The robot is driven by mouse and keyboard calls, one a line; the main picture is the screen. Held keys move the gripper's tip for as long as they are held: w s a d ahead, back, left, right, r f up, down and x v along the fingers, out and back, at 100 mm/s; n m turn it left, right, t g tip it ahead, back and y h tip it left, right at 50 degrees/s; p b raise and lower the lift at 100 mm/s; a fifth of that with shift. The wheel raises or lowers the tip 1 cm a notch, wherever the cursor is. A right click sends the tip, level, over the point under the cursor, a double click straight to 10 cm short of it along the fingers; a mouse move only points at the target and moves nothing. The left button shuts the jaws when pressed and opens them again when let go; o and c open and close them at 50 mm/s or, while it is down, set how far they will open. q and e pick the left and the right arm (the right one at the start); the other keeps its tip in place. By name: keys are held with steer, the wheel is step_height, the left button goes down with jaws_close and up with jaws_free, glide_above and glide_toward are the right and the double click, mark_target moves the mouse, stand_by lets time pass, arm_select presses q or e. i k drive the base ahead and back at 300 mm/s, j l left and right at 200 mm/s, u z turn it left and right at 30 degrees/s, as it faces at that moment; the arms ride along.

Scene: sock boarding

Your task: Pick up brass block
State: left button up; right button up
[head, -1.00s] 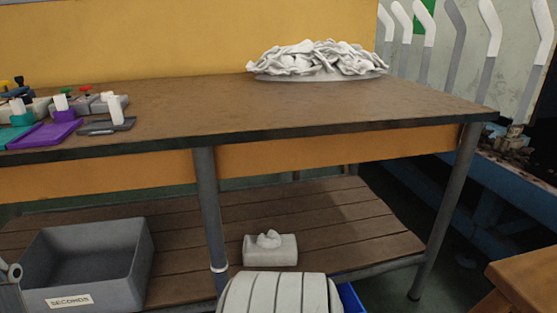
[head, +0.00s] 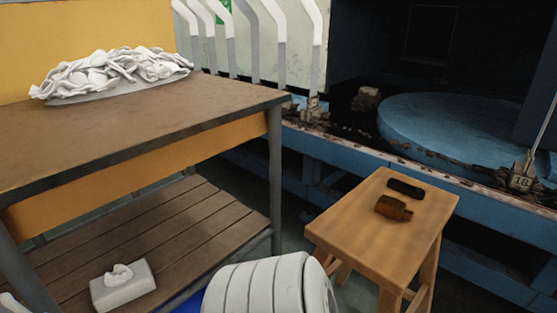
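A small brown, brass-coloured block (head: 394,208) lies on the wooden stool (head: 362,232) at the right of the head view. It has a short stub on its right end. I take it to be the brass block, though it is small in view.
A dark oblong object (head: 405,188) lies just behind the block. The workbench (head: 150,120) at left carries a heap of white socks (head: 115,70). A white box (head: 123,285) sits on its lower shelf. A blue machine (head: 460,130) stands behind the stool.

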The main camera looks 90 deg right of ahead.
mark_target(395, 209)
steer(key=k+z, duration=0.2)
steer(key=z, duration=1.8)
